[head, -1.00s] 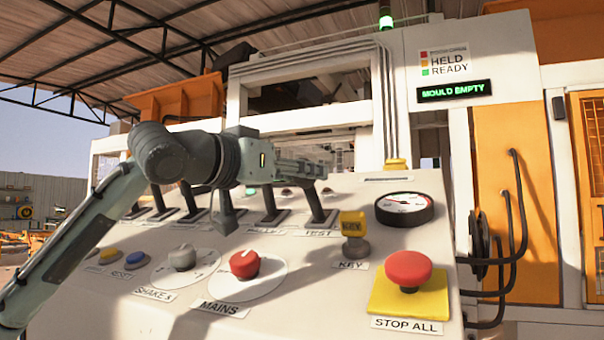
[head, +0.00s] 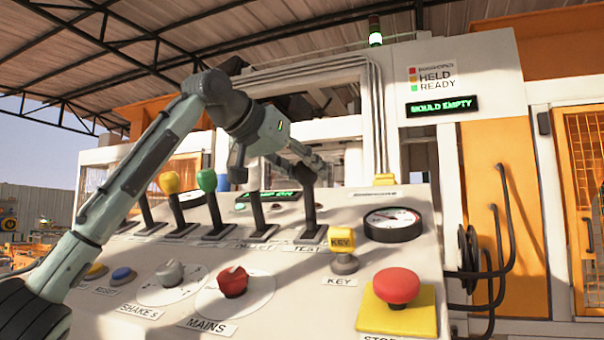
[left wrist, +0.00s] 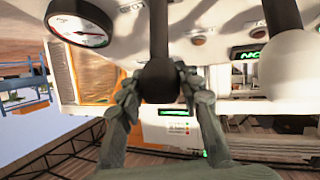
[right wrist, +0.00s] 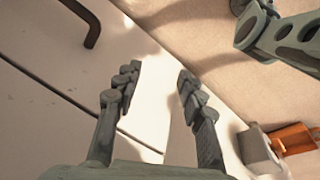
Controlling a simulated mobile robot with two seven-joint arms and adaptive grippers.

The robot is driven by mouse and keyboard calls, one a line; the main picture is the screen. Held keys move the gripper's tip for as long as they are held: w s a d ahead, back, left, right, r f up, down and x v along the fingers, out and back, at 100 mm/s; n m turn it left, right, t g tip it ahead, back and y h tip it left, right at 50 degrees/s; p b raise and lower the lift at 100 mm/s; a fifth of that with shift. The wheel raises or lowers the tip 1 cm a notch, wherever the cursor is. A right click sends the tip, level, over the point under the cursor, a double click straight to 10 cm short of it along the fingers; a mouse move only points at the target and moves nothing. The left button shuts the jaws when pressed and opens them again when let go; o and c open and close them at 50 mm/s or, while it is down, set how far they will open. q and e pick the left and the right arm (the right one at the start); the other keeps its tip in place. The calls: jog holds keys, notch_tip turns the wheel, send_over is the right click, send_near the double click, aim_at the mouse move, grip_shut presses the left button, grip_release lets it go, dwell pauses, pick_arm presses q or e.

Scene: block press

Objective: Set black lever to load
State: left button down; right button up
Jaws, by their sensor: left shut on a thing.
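The black lever (head: 309,207) stands at the right end of the lever row, above the TEST label on the sloping console. My left gripper (head: 308,172) is at its top. In the left wrist view, the fingers close around the lever's black ball knob (left wrist: 158,82), with the dark shaft (left wrist: 158,28) running up the picture. A white-knobbed lever (left wrist: 290,62) is beside it; its knob is hidden behind my arm in the head view. My right gripper (right wrist: 160,92) is open and empty in the right wrist view and out of the head view.
Yellow (head: 169,183) and green (head: 207,180) knobbed levers stand to the left. In front are the red MAINS knob (head: 233,282), yellow KEY (head: 342,240) and red STOP ALL button (head: 396,286). A gauge (head: 393,223) is to the right. The display (head: 445,106) reads MOULD EMPTY.

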pick_arm(q)
jog(key=shift+w+r, duration=0.3)
jog(key=shift+w, duration=0.05)
jog(key=c, duration=1.1)
grip_release()
jog(key=shift+c, duration=0.2)
jog(key=shift+o, duration=0.6)
jog(key=shift+f, duration=0.1)
jog(key=v, duration=1.2)
jog(key=shift+d, duration=0.1)
